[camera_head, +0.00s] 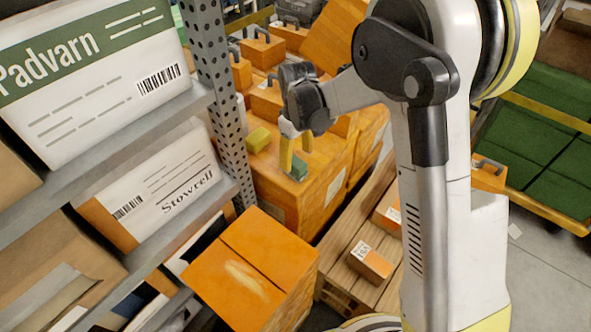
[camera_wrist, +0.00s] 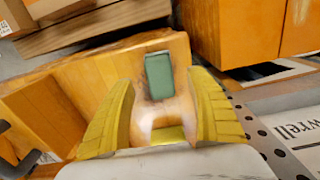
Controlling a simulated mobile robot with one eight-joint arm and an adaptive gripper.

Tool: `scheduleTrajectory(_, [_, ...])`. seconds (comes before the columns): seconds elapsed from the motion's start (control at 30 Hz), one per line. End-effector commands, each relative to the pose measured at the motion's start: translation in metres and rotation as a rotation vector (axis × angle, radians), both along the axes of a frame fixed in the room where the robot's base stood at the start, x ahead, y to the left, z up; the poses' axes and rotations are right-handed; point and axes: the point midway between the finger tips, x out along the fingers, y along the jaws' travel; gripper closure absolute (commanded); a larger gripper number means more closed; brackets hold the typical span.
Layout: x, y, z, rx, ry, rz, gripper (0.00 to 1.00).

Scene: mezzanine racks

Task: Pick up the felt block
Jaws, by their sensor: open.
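A green block (camera_head: 298,168), which looks like the felt block, lies on top of an orange wooden crate (camera_head: 318,196). In the wrist view the green block (camera_wrist: 158,75) lies beyond and between my two yellow fingertips. My gripper (camera_head: 296,153) is open above the block, its fingers pointing down. In the wrist view my gripper (camera_wrist: 163,90) has nothing between its fingers, and the block looks apart from them. One side of the block is partly hidden by a finger in the head view.
A perforated rack post (camera_head: 222,95) and shelves with cartons stand close on the left. Orange boxes (camera_head: 252,272) stand in front. Handled orange cases (camera_head: 263,50) stand behind.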

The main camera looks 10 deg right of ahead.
Motion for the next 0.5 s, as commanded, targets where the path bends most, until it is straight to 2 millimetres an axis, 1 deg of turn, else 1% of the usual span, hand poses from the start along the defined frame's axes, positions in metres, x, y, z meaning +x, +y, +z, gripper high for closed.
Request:
scheduleTrajectory(0.13, [0.002,0.002,-0.017,0.0,0.0,0.0,0.34])
scheduleTrajectory(0.3, [0.004,0.004,-0.045,0.001,-0.001,-0.001,0.34])
scheduleTrajectory(0.4, [0.004,0.003,-0.052,0.001,-0.001,-0.001,0.34])
scheduleTrajectory(0.5, [0.004,0.003,-0.05,0.001,-0.001,0.0,0.34])
